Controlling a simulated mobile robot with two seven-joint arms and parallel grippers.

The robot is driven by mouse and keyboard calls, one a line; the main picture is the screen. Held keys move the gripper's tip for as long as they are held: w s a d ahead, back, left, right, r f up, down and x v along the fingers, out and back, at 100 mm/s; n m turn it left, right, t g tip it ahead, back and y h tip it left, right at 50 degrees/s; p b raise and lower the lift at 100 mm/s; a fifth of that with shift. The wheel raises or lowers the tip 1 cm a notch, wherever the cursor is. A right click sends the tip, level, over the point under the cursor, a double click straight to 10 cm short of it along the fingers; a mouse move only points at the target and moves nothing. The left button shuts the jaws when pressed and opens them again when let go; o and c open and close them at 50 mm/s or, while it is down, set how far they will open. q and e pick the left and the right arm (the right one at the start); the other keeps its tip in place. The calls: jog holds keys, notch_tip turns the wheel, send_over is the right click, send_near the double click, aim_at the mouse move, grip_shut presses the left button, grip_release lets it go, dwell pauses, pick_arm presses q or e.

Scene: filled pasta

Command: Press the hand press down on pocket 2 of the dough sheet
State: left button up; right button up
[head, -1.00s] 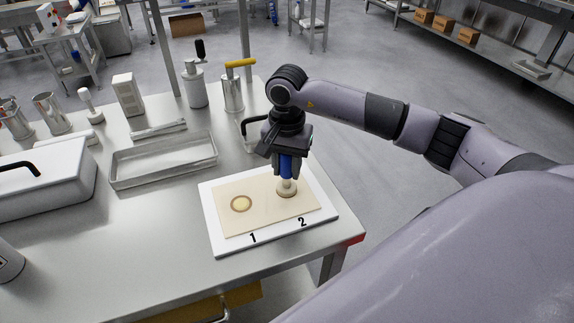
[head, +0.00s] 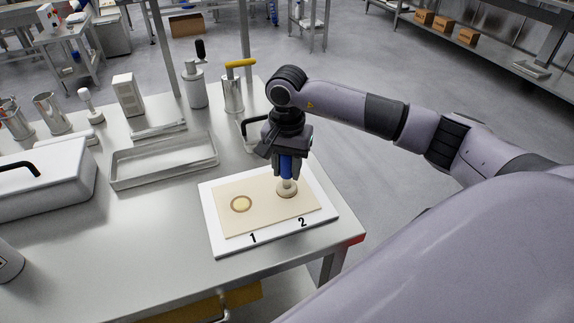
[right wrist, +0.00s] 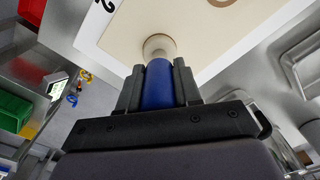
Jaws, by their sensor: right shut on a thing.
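The dough sheet (head: 262,217) lies on a white board (head: 247,248) marked 1 and 2. Whether the foot touches the dough is hard to tell. The foot hides the dough under it. My left gripper is out of view.
A shallow metal tray (head: 165,177) lies left of the board, with a lidded white container (head: 50,185) further left. Canisters (head: 232,95) and a pale tool (head: 91,105) stand behind. The steel table (head: 150,235) is clear in front.

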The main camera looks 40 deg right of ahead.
jog(key=shift+s+f, duration=0.1)
jog(key=shift+r+p, duration=2.1)
jog(key=shift+r, duration=1.5)
